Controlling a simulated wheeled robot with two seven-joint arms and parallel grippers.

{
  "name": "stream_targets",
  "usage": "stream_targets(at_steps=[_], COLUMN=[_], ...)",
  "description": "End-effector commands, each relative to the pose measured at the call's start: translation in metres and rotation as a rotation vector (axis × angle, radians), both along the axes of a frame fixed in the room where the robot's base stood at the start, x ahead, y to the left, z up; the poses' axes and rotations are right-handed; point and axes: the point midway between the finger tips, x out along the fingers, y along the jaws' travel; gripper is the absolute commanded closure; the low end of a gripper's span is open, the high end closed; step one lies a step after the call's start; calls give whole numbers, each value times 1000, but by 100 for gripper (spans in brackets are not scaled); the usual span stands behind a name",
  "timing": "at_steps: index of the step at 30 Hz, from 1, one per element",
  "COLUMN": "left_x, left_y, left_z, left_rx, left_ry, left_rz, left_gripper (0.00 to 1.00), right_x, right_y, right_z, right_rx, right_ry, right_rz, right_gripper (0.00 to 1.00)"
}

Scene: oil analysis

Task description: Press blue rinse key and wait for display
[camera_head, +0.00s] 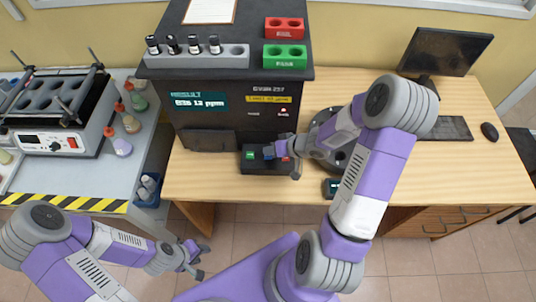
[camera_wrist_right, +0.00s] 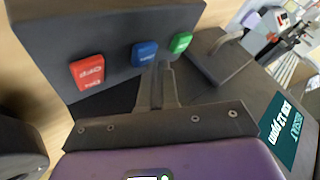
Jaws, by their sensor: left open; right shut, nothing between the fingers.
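The dark analyser (camera_head: 225,135) stands on the wooden table. Its teal display (camera_head: 200,101) shows a result line and a ppm value; its small characters are hard to read. A dark key panel (camera_head: 254,168) sits at its front. In the right wrist view the panel carries a red key (camera_wrist_right: 86,72), a blue key (camera_wrist_right: 144,53) and a green key (camera_wrist_right: 181,42). My right gripper (camera_wrist_right: 164,68) is shut and empty, its tips close beside the blue key; I cannot tell whether they touch it. My left gripper (camera_head: 194,258) is open and empty, low in front of the grey bench.
Small dark-capped vials (camera_head: 193,44) stand in a grey rack on the analyser, beside a red block (camera_head: 284,28) and a green block (camera_head: 285,56). A heater block (camera_head: 50,112) and bottles are on the left bench. A monitor (camera_head: 443,52) stands at right.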

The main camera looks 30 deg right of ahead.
Motion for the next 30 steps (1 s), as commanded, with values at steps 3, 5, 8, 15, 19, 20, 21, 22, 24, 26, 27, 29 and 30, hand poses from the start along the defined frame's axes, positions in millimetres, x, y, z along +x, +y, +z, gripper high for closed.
stream_targets(at_steps=[3, 5, 8, 15, 19, 20, 21, 22, 24, 26, 27, 29, 30], left_x=[0, 0, 0, 0, 0, 0, 0, 0, 0, 0, 0, 0, 0], left_y=[0, 0, 0, 0, 0, 0, 0, 0, 0, 0, 0, 0, 0], left_z=[0, 0, -1, -2, -3, -3, -3, -3, -4, -4, -4, -5, -5], left_rx=[0, 0, 0, 0, 0, 0, 0, 0, 0, 0, 0, 0, 0], left_ry=[0, 0, 0, 0, 0, 0, 0, 0, 0, 0, 0, 0, 0], left_rz=[0, 0, 0, 0, 0, 0, 0, 0, 0, 0, 0, 0, 0], left_gripper=[57, 57, 57, 57, 57, 57, 57, 57, 57, 57, 57, 57, 57], right_x=[0, 0, 0, 0, 0, 0, 0, 0, 0, 0, 0, 0, 0], right_y=[0, 0, 0, 0, 0, 0, 0, 0, 0, 0, 0, 0, 0], right_z=[0, -1, -2, -5, -6, -7, -7, -8, -8, -9, -10, -11, -11], right_rx=[0, 0, 0, 1, 1, 0, 0, 0, 0, 0, 0, 0, 0], right_ry=[0, 0, 0, 0, 0, 1, 1, 1, 1, 1, 1, 1, 1], right_rz=[0, 0, 0, -1, -1, 1, 1, 1, 1, 1, 1, 1, 1], right_gripper=[100, 100, 100, 100, 100, 100, 100, 100, 100, 100, 100, 100, 100])
